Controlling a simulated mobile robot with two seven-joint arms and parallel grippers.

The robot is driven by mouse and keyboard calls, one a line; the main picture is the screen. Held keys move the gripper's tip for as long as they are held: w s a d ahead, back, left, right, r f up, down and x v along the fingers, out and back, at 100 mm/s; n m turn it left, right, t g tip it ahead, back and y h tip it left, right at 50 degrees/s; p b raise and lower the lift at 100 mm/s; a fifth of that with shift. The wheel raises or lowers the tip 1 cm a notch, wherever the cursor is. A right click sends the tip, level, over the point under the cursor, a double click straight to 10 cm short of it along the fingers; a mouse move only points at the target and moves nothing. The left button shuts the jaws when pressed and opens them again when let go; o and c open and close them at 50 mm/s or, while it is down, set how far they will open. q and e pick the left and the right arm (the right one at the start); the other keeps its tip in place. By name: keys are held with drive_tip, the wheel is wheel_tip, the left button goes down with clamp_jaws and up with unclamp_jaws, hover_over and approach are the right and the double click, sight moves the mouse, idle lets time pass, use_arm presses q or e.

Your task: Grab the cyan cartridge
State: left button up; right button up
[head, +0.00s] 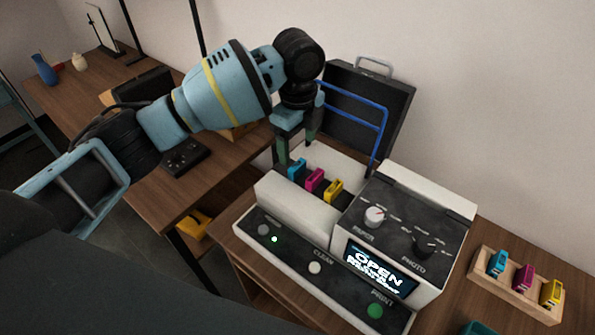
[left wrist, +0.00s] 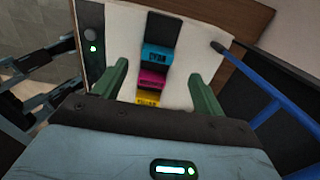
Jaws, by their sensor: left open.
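A cyan cartridge (head: 297,168) stands in the open bay of the white printer (head: 290,218), at the far end of a row with a magenta cartridge (head: 314,180) and a yellow cartridge (head: 333,190). My left gripper (head: 297,145) is open above the bay, close to this cyan cartridge. In the left wrist view, the cyan cartridge (left wrist: 158,57) shows between and just beyond the two green fingers, with no visible grip on it. A second cyan cartridge (head: 497,263) stands in a wooden rack (head: 513,289) at the right.
A blue tubular frame (head: 381,135) rises just right of my left gripper. The raised dark lid (head: 372,100) stands behind it. The printer's control block (head: 405,222), with knobs and a screen reading OPEN, is to the right. The rack also holds magenta and yellow cartridges.

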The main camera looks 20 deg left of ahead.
sight(297, 165)
use_arm(q)
drive_tip(key=shift+s+f, duration=0.2)
drive_tip(key=shift+f, duration=2.4)
drive_tip(key=c, duration=1.1)
drive_tip(key=shift+o, duration=0.2)
wheel_tip(297, 165, up, 10)
